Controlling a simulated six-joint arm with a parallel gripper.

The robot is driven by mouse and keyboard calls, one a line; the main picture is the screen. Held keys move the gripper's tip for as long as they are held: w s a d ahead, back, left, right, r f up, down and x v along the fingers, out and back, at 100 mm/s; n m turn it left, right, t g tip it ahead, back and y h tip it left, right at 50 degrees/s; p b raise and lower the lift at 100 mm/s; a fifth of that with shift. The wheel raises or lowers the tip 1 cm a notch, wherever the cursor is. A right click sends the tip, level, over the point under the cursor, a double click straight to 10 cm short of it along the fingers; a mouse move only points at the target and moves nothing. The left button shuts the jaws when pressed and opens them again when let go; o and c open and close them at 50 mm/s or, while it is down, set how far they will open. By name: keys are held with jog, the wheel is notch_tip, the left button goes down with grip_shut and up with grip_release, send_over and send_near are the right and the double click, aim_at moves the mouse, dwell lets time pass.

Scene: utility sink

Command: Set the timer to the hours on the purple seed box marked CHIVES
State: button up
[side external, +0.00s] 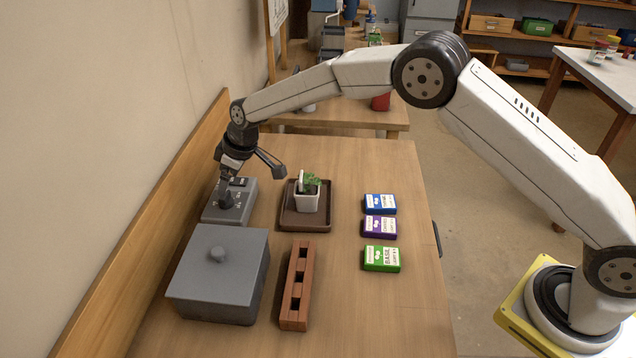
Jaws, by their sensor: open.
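The grey timer (243,208) sits on the bench near the wooden back board, with a dark display and small marks on its top. My gripper (252,184) is open over it. One finger points down at the timer's dial area and covers part of it; the other is spread to the right, above the bench. I cannot tell whether the finger touches the timer. The display reading is too small to read. The purple seed box (380,228) lies at the right of the bench, between a blue box (380,204) and a green box (382,259). Its label is too small to read.
A grey lidded bin (220,275) stands in front of the timer. A reddish-brown slotted block (296,287) lies beside it. A potted plant (308,194) stands on a brown tray (291,219) right of the timer. The bench's front right is clear.

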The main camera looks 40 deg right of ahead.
aim_at(225, 199)
jog(key=shift+x, duration=2.55)
grip_shut()
jog(key=shift+m, duration=0.3)
jog(key=shift+a+m+t+h, duration=0.1)
jog(key=shift+m+t+h, duration=0.5)
jog(key=shift+m, duration=1.4)
